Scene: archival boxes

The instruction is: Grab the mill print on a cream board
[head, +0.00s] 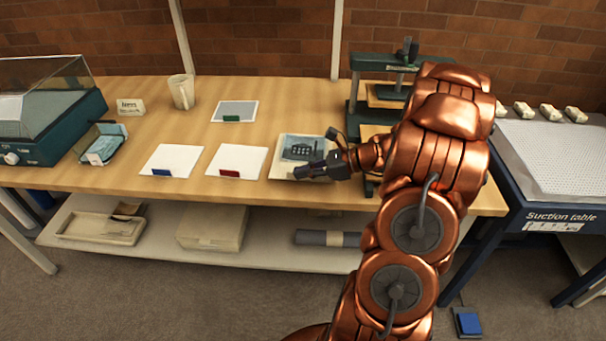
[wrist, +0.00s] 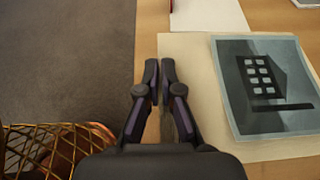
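The mill print (head: 299,148) is a blue-grey picture of a dark building with pale windows. It lies on a cream board (head: 284,171) near the table's front edge. The wrist view shows the print (wrist: 262,85) at right and the cream board (wrist: 196,62) around it. My gripper (head: 302,173) reaches in from the right, low at the board's front edge. In the wrist view my gripper's fingers (wrist: 159,70) are drawn close together, one on each side of that edge. They appear shut on the board's edge; the contact itself is largely hidden by the fingers.
White boards with a red tab (head: 229,174) and a blue tab (head: 162,172) lie to the left. The suction table (head: 560,155) is at right.

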